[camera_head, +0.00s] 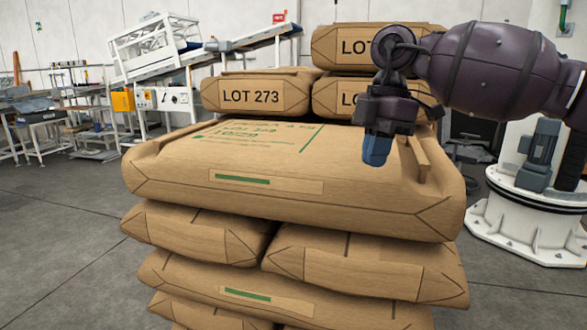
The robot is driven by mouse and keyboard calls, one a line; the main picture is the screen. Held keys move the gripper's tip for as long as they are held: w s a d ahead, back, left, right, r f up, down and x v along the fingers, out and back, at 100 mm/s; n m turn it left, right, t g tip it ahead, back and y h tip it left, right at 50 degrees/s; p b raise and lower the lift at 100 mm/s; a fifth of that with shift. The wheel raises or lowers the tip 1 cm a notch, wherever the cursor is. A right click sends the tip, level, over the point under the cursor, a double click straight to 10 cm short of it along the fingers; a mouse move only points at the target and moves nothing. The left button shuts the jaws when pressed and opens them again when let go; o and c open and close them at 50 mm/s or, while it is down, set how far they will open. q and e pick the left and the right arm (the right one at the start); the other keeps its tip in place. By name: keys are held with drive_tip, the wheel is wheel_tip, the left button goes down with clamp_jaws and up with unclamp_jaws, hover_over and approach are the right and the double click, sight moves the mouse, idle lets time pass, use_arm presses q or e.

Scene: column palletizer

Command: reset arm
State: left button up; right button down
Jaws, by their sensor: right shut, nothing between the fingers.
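My right arm comes in from the right edge of the head view. My right gripper (376,150) hangs down with its blue fingertips together and nothing between them. It is in front of the upper sacks, over the right part of a large brown paper sack (250,165) on top of the near stack. I cannot tell whether the fingertips touch that sack. My left gripper is not in view.
More sacks (195,232) lie in layers below. Behind stand a LOT 273 sack (252,96) and other stacked sacks (335,45). A conveyor (235,48) is at the back left. A white machine base (530,225) stands at right. Grey floor (60,235) is clear at left.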

drive_tip(key=s+a+f+n+g+y+b, duration=0.1)
drive_tip(key=s+a+f+y, duration=0.3)
drive_tip(key=a+f+y, duration=0.45)
drive_tip(key=s+a+f+n+g+y, duration=0.1)
drive_tip(key=s+a+f+y, duration=0.4)
drive_tip(key=f+y, duration=0.55)
drive_tip(key=d+f+m+t+h, duration=1.1)
drive_tip(key=d+f+m+t, duration=0.3)
drive_tip(key=f+m+t, duration=0.55)
drive_tip(key=s+d+f+m+g+h+b, duration=0.1)
drive_tip(key=s+d+f+m+g+h, duration=0.3)
drive_tip(key=s+d+f+h, duration=0.6)
drive_tip(key=s+d+f+g, duration=0.1)
drive_tip(key=s+d+f, duration=0.2)
drive_tip(key=s+f, duration=0.4)
drive_tip(key=shift+s+d+f, duration=0.15)
drive_tip(key=shift+s+d, duration=0.1)
drive_tip(key=shift+d, duration=0.1)
